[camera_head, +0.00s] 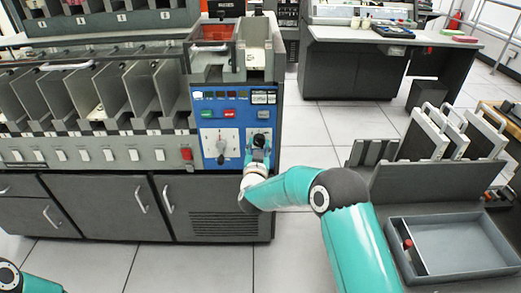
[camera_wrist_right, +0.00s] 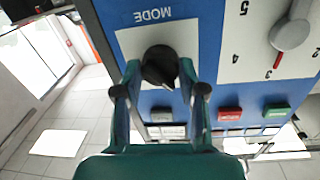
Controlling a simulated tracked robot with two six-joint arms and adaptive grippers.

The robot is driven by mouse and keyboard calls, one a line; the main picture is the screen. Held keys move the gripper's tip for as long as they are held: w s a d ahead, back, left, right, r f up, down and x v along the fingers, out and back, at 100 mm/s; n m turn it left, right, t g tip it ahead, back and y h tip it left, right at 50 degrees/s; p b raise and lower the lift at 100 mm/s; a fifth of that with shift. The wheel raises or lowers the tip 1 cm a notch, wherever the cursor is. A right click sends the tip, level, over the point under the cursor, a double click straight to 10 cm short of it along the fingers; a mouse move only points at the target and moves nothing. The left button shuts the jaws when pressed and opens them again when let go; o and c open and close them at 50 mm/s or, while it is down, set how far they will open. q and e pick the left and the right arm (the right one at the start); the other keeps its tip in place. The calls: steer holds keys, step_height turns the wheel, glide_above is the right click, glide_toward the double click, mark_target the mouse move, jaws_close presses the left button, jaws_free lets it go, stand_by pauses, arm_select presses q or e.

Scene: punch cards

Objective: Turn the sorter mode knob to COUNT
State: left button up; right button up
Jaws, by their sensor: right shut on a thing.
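The sorter's blue control panel (camera_head: 214,107) stands at the middle of the head view. The black mode knob (camera_wrist_right: 160,64) sits on a white plate marked MODE, which appears upside down in the right wrist view. My right gripper (camera_head: 259,148) reaches the panel's lower right, and its fingers (camera_wrist_right: 158,75) are shut on the mode knob from both sides. The knob's ridge seems to point towards the lower right in the wrist view. The fingers hide part of the plate, and I cannot read a COUNT label. My left gripper is out of view.
A grey numbered dial (camera_wrist_right: 290,34) is beside the mode knob. Red (camera_wrist_right: 230,113) and green (camera_wrist_right: 277,112) buttons are on the same panel. Sorter pockets (camera_head: 108,85) stand to the left. A cart with a grey tray (camera_head: 455,223) is at the right. Floor lies open between.

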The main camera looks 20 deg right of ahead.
steer(key=m+b, duration=0.8)
steer(key=b, duration=0.1)
steer(key=m+y+b, duration=0.1)
steer(key=m+b, duration=0.3)
steer(key=b, duration=0.1)
steer(key=shift+d+f+m, duration=0.15)
steer(key=shift+d+m, duration=0.1)
steer(key=shift+m, duration=0.15)
steer(key=shift+m+b, duration=1.5)
steer(key=shift+b, duration=0.1)
steer(key=shift+d, duration=0.1)
steer(key=o, duration=1.1)
steer(key=shift+y, duration=0.4)
steer(key=shift+o, duration=0.2)
steer(key=shift+r, duration=0.2)
steer(key=shift+s+a, duration=0.15)
steer(key=shift+a, duration=0.05)
